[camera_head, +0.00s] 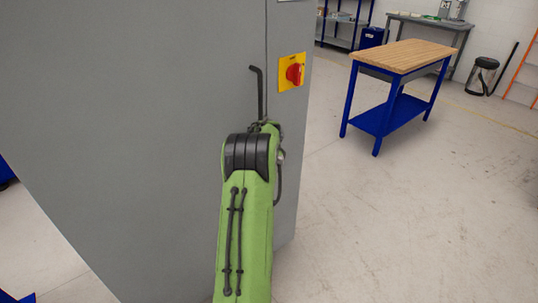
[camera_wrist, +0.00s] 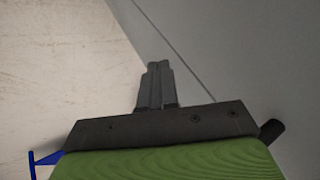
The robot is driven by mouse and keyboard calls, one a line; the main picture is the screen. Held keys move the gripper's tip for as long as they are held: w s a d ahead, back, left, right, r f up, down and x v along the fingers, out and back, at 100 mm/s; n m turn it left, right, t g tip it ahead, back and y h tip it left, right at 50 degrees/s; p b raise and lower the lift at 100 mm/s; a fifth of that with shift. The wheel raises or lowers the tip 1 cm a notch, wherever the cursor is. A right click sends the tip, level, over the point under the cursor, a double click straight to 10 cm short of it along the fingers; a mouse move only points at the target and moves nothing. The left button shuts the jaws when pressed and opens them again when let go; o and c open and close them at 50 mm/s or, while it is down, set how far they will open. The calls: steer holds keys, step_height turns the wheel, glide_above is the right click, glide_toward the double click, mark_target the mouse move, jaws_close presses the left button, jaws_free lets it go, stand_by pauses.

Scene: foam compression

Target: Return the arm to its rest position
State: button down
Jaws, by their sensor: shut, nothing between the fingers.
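My green arm (camera_head: 243,235) reaches up from the bottom of the head view, in front of a large grey cabinet (camera_head: 150,110). My gripper is hidden behind the arm in the head view. In the wrist view my gripper (camera_wrist: 157,66) shows with its fingers together and nothing between them. The grey cabinet (camera_wrist: 245,50) fills the upper right of the wrist view, with a seam running across it. I cannot tell how far the fingers are from its surface.
A red rotary switch on a yellow plate (camera_head: 292,72) is on the cabinet, right of a bent dark handle (camera_head: 259,90). A blue workbench with a wooden top (camera_head: 404,56) stands at the right. A bin (camera_head: 482,76) stands farther back. The floor (camera_head: 420,220) at the right is clear.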

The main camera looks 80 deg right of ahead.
steer(key=v, duration=0.5)
steer(key=shift+s+a, duration=0.1)
steer(key=shift+s, duration=0.2)
